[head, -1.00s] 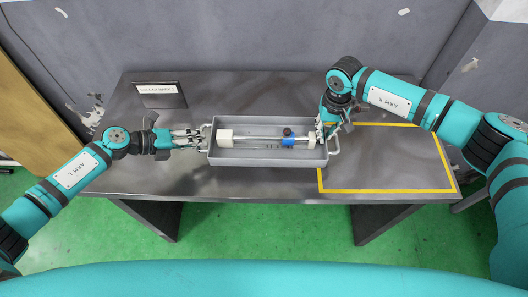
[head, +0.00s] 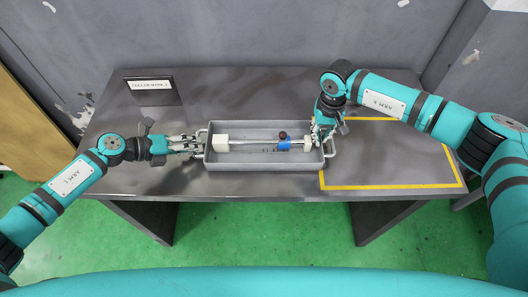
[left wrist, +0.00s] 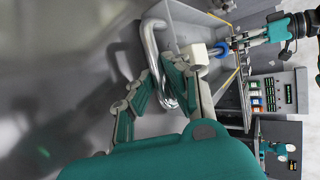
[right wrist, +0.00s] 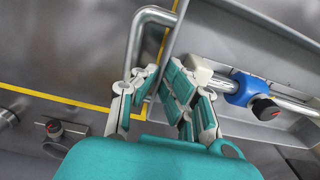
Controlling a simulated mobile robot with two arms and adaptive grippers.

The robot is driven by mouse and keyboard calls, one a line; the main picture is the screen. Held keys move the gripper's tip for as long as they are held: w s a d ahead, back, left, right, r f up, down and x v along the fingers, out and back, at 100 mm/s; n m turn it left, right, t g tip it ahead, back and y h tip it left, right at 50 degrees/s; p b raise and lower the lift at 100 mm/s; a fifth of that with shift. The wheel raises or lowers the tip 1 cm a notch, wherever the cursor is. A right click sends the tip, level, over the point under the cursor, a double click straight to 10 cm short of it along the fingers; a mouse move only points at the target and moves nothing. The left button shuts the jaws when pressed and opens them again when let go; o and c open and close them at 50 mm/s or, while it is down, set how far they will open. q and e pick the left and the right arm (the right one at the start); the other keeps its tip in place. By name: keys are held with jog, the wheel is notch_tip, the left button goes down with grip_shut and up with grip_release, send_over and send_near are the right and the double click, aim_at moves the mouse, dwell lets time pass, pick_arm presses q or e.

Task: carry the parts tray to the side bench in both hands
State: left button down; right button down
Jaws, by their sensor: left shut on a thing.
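The grey parts tray (head: 265,163) lies on the dark table, left of a yellow outlined area, with a wire handle at each end. My left gripper (head: 196,145) is shut on the left handle (left wrist: 157,55). My right gripper (head: 320,138) is at the right handle (right wrist: 137,40).
A small sign (head: 150,88) stands at the table's back left. The yellow outline (head: 455,165) encloses bare table top at the right. Grey walls stand behind, and a wooden panel (head: 30,130) leans at the left.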

pick_arm(q)
jog(key=c, duration=1.8)
grip_release()
jog(key=shift+w+a+f, duration=0.1)
jog(key=shift+a+f, duration=0.1)
jog(key=shift+f, duration=0.15)
jog(key=shift+c, duration=0.2)
pick_arm(e)
jog(key=c, duration=2)
grip_release()
jog(key=shift+d+f, duration=0.2)
jog(key=shift+f, duration=0.2)
pick_arm(q)
jog(key=o, duration=0.5)
jog(key=shift+d+r, duration=0.1)
jog(key=shift+r, duration=0.05)
jog(key=shift+c, duration=0.2)
pick_arm(e)
jog(key=o, duration=0.5)
jog(key=shift+r, duration=0.15)
jog(key=shift+a, duration=0.1)
pick_arm(q)
jog(key=v, duration=0.8)
jog(key=shift+d, duration=0.1)
pick_arm(e)
notch_tip(320, 180, up, 12)
jog(key=shift+r, duration=0.1)
